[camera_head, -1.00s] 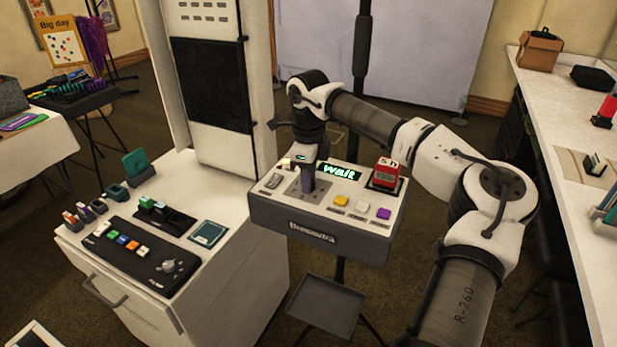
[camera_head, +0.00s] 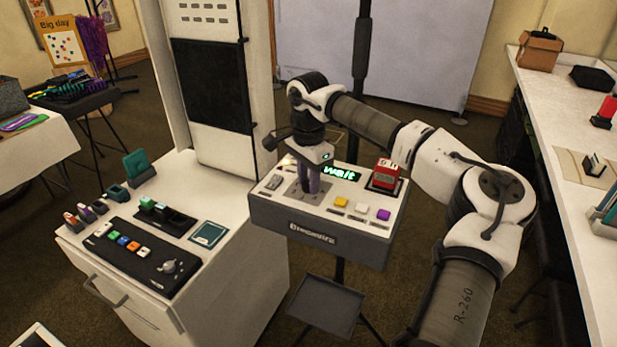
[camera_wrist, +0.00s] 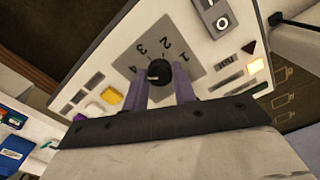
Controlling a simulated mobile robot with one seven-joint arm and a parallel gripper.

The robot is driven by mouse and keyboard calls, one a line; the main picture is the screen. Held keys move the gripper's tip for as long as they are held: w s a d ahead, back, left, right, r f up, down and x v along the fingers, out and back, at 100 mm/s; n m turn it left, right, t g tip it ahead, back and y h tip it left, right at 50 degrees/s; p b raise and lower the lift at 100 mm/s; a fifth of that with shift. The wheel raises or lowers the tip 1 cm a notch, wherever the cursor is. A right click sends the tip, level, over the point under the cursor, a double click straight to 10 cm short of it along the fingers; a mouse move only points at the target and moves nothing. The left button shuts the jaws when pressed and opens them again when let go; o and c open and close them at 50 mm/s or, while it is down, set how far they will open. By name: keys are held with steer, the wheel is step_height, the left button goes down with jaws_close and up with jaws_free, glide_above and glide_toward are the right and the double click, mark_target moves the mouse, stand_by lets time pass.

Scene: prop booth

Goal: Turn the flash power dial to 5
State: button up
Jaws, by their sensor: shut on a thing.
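The flash power dial (camera_wrist: 160,72) is a black round knob on a grey square plate (camera_wrist: 187,70) in the wrist view. The digits 1, 2, 3 and 4 show around it; no 5 is visible, and the left finger covers part of the plate. A small pale mark on the knob faces left, roughly toward or just below the 4; I cannot tell exactly. My gripper (camera_wrist: 161,84) is shut on the knob, with one purple finger on each side. In the head view my gripper (camera_head: 313,188) reaches down to the control box (camera_head: 320,240) and hides the knob.
A white cabinet (camera_head: 235,255) with a button panel (camera_head: 140,255) stands to the left. A white counter (camera_head: 560,130) runs along the right.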

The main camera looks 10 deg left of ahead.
mark_target(308, 182)
steer(key=n, duration=0.4)
steer(key=shift+r+n, duration=0.1)
steer(key=shift+n, duration=0.2)
steer(key=shift+n+p, duration=0.3)
steer(key=shift+n, duration=2)
steer(key=o, duration=1)
step_height(308, 182, up, 14)
steer(key=b, duration=0.2)
